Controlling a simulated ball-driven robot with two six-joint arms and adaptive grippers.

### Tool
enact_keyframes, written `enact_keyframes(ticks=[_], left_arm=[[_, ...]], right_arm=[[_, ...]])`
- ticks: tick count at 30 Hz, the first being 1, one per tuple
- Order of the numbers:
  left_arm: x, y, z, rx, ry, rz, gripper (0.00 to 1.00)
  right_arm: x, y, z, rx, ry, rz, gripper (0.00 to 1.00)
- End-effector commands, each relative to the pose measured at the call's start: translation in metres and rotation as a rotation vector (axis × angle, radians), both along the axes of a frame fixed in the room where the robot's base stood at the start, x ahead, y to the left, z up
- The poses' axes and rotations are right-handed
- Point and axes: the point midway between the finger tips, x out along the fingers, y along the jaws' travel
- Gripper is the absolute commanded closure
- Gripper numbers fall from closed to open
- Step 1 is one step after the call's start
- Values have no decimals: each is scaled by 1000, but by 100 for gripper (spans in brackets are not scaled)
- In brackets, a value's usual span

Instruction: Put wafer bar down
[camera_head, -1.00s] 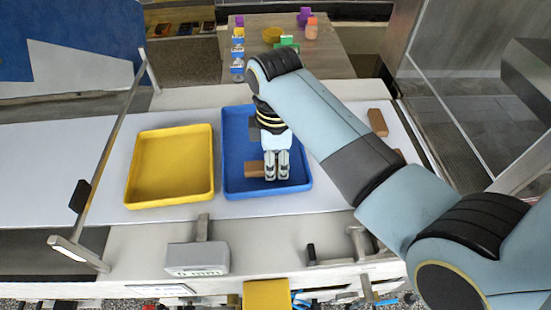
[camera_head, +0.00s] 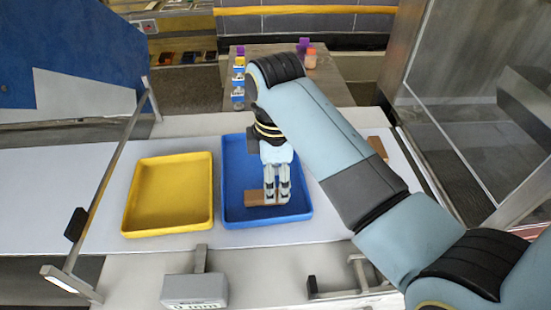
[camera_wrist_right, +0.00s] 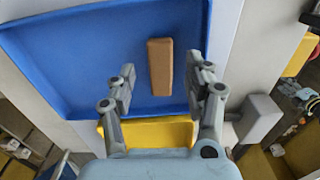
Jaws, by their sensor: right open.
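The brown wafer bar (camera_head: 256,199) lies flat on the floor of the blue tray (camera_head: 231,212), near its front. My right gripper (camera_head: 277,201) points down over it and hides its right part in the head view. In the right wrist view the gripper (camera_wrist_right: 162,82) is open. The wafer bar (camera_wrist_right: 160,66) shows ahead between its two fingers, with a gap on each side. The blue tray (camera_wrist_right: 70,60) lies under it. My left gripper is in neither view.
An empty yellow tray (camera_head: 168,195) stands left of the blue one. Another brown bar (camera_head: 378,147) lies right, partly behind my arm. A grey box with a display (camera_head: 195,290) sits in front. A slanted metal rail (camera_head: 112,170) stands at left.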

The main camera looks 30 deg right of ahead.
Motion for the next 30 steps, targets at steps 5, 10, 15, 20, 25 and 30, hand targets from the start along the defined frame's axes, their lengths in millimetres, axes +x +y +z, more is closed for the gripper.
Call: enact_keyframes(ticks=[5, 10, 15, 20, 25, 30], left_arm=[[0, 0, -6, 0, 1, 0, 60], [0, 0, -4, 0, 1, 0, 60], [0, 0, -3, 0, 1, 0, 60], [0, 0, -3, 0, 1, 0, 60], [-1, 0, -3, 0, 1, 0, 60], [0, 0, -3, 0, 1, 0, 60]], right_arm=[[1, 0, 41, 0, -7, 0, 48], [0, 0, 70, 0, -2, 0, 48], [0, 0, 81, 0, -1, 0, 48], [0, 0, 82, 0, 0, 0, 48], [0, 0, 81, 0, 0, 1, 48], [0, 0, 81, 0, 0, 1, 48]])
